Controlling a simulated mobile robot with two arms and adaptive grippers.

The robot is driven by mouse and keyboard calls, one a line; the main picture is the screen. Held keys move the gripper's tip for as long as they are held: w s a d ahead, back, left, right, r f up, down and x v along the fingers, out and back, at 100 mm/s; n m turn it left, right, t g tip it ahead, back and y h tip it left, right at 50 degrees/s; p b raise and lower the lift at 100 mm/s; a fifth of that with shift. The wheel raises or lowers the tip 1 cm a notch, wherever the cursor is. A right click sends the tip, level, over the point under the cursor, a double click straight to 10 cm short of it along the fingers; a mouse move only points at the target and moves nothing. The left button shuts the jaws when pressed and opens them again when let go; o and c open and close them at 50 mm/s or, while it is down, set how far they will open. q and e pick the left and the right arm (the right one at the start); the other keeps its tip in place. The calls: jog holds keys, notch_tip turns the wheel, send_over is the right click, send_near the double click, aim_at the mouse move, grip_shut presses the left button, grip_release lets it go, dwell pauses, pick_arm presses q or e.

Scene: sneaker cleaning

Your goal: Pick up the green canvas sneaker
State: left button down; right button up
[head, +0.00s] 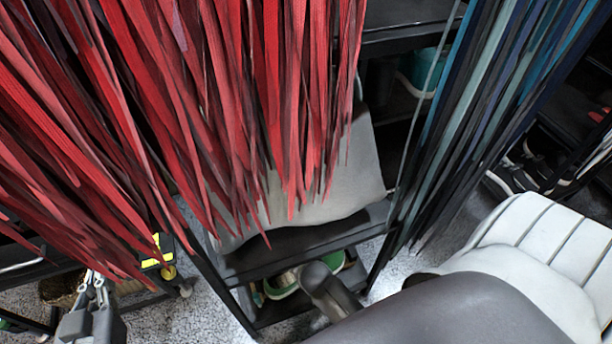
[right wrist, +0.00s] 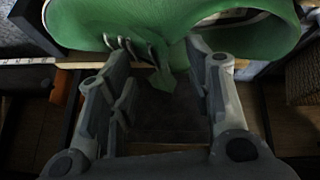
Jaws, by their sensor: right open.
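In the head view green-rimmed things (head: 284,286) lie low on the cart's bottom shelf, partly hidden. My left gripper (head: 92,322) is at the bottom left, its jaws unclear.
Red laces (head: 200,90) hang across the left and middle, and blue-grey laces (head: 470,120) hang to the right. A black cart (head: 270,262) has grey cloth (head: 350,165) over its upper part. Dark shoes (head: 525,170) stand on a rack at right. Speckled floor (head: 205,310) shows below.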

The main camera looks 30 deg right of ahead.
grip_shut()
dwell(0.4)
dwell(0.4)
